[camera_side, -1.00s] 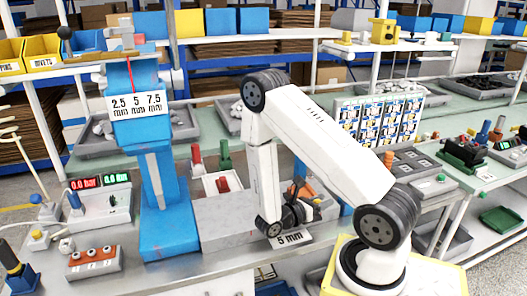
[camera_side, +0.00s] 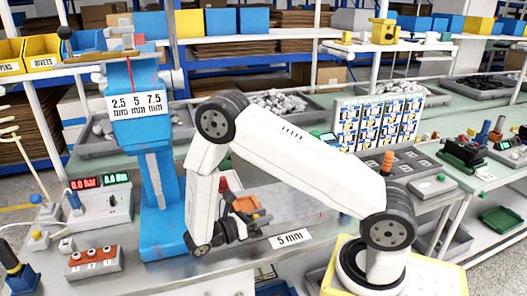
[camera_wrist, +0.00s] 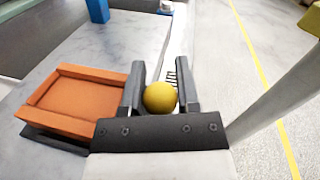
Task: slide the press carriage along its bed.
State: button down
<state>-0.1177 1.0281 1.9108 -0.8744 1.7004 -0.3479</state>
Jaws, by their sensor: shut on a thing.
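The press carriage shows as an orange open-topped tray (camera_wrist: 80,98) on a dark base at the left of the wrist view. In the side view its orange part (camera_side: 246,204) is low on the grey bed (camera_side: 290,203), right of the blue press column (camera_side: 160,195). My gripper (camera_wrist: 160,92) has its dark fingers on both sides of a round yellow knob (camera_wrist: 160,98) and is shut on it. The knob sits beside the tray; the link between them is hidden. In the side view my wrist partly covers the carriage.
A "5 mm" plate (camera_side: 290,238) lies at the bench's front edge. The press head carries a "2.5 5 7.5 mm" sign (camera_side: 136,104). A panel with red and green displays (camera_side: 102,205) and a three-knob box (camera_side: 93,261) stand left. The bed right of the carriage is clear.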

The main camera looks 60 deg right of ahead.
jog(key=shift+w+a, duration=0.3)
jog(key=shift+c, duration=1.7)
grip_release()
jog(key=v, duration=0.7)
jog(key=shift+w+a, duration=0.2)
jog(key=shift+a, duration=0.1)
jog(key=shift+r, duration=0.1)
